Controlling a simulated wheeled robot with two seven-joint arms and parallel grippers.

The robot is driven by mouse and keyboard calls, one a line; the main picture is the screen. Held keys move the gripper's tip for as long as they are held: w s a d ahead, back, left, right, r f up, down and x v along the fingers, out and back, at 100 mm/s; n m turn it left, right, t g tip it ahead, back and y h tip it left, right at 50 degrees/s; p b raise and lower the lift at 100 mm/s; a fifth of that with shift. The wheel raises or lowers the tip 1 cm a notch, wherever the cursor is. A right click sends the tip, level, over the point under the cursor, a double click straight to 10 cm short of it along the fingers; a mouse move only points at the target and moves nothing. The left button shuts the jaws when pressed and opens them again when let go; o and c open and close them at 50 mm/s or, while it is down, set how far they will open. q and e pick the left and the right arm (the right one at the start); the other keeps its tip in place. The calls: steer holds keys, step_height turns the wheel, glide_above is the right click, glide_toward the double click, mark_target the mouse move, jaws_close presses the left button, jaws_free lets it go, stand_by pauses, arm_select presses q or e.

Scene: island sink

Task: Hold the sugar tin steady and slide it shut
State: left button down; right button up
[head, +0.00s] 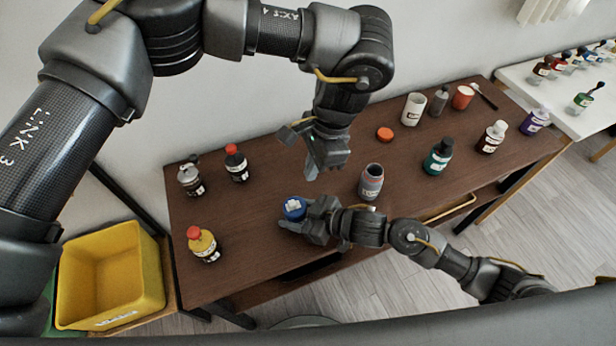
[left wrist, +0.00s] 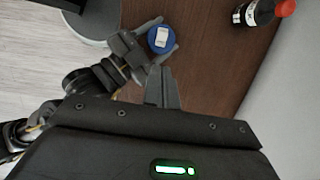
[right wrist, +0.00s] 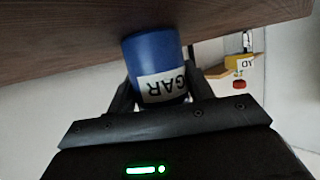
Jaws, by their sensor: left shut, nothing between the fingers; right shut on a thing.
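The sugar tin (head: 294,208) is a small blue round tin near the front edge of the brown table. My right gripper (head: 290,218) is shut around its sides; in the right wrist view the tin (right wrist: 155,55) shows a white label with the letters "GAR" upside down. In the left wrist view the tin's blue top (left wrist: 161,40) carries a white patch, and the right gripper's fingers lie on either side of it. I cannot tell whether the top is open. My left gripper (head: 312,176) is shut and empty, pointing down, above and behind the tin, apart from it.
A grey-blue jar (head: 371,182) stands right of the tin. A yellow bottle (head: 203,244) and a red-capped dark bottle (head: 237,163) stand to the left. An orange lid (head: 385,134) lies farther back. A yellow bin (head: 110,275) is at the left.

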mark_target(299, 204)
arm_select(q)
steer(key=shift+d+r, duration=0.1)
steer(key=shift+r, duration=0.1)
steer(key=shift+d, duration=0.15)
steer(key=shift+f, duration=0.1)
steer(key=x, duration=1)
steer(key=shift+w, duration=0.1)
steer(key=shift+a, duration=0.7)
